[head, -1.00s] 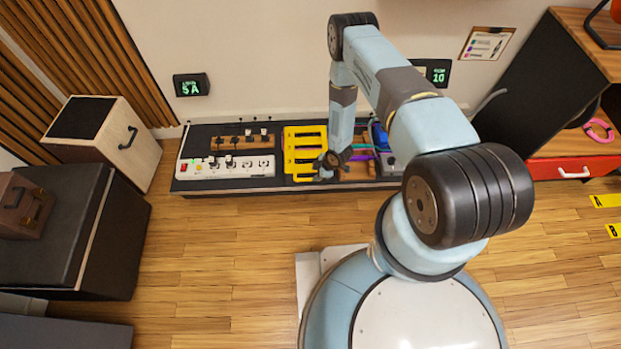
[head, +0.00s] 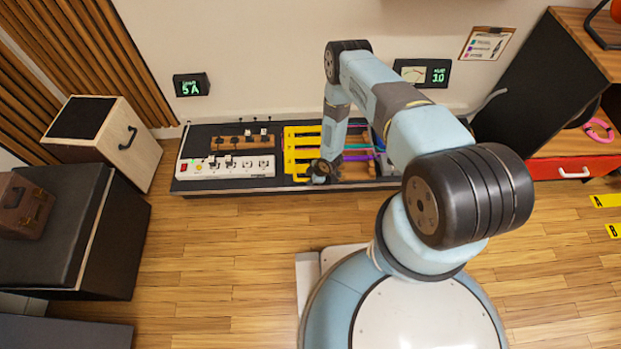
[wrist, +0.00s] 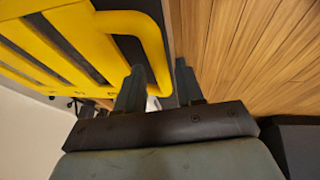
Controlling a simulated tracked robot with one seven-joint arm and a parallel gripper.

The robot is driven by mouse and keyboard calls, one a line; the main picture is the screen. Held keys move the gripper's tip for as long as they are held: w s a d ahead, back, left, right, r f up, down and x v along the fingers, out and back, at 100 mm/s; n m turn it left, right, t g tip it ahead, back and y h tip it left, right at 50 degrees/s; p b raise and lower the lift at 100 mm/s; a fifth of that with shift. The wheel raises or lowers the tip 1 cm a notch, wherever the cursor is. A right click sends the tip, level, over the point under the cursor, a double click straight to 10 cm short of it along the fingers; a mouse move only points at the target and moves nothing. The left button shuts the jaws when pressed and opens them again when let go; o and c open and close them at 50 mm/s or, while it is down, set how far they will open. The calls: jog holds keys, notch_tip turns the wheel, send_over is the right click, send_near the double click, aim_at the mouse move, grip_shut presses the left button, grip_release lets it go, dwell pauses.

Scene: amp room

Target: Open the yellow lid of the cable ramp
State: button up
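The yellow lid (head: 288,150) of the cable ramp lies on the dark floor panel in the head view. It looks flat, with slots between its bars. In the wrist view the lid (wrist: 85,35) fills the upper left, and its rounded yellow loop (wrist: 152,38) curves down towards the fingers. My gripper (head: 320,178) is low at the lid's near right corner. In the wrist view my gripper (wrist: 160,68) has its two fingers apart, with the loop's end showing near the gap. I cannot tell if they touch it. My arm hides the lid's right part.
A white power strip (head: 225,167) with switches lies left of the lid, and a brown socket board (head: 240,142) behind it. Coloured cables (head: 360,150) run on the right. Wall displays (head: 191,85) hang behind. The wooden floor (head: 220,240) in front is clear.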

grip_shut()
dwell(0.3)
jog(key=shift+r, duration=0.15)
